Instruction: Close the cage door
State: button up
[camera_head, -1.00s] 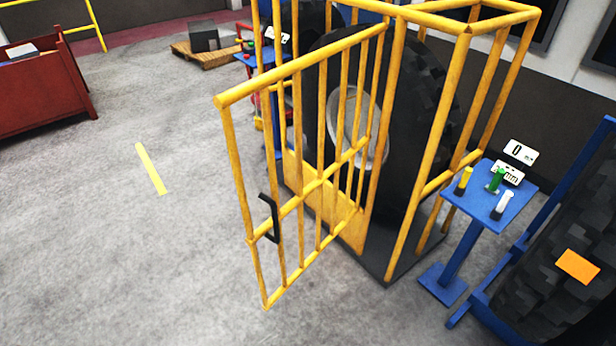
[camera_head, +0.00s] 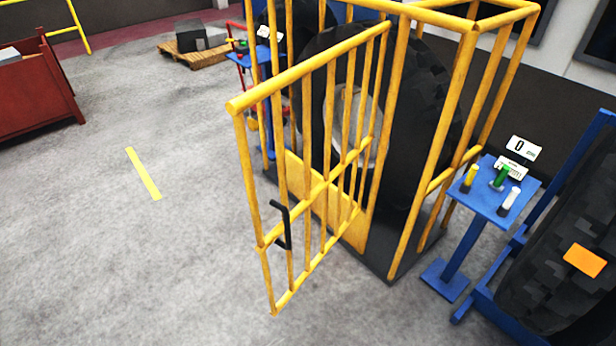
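The cage door (camera_head: 309,189) is a yellow barred panel that stands open, swung out toward the camera from the yellow cage (camera_head: 440,134). A black handle (camera_head: 284,224) sits on the door's free edge side, at about the height of its middle rail. A large dark tyre (camera_head: 412,120) stands upright inside the cage, partly hidden behind the door bars and cage posts. My gripper is not in view.
A blue stand (camera_head: 491,192) with yellow, green and white knobs is right of the cage. Another tyre (camera_head: 570,228) stands at the right edge. A red bin (camera_head: 40,98) and a pallet (camera_head: 200,58) stand farther back.

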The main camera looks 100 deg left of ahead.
aim_at(272, 87)
jog(key=z, duration=0.1)
jog(key=k, duration=0.15)
jog(key=u, duration=2.05)
jog(key=k, duration=0.15)
jog(key=u, duration=1.4)
jog(key=k, duration=0.65)
jog(key=z, duration=0.2)
jog(key=i, duration=0.6)
jog(key=z, duration=0.1)
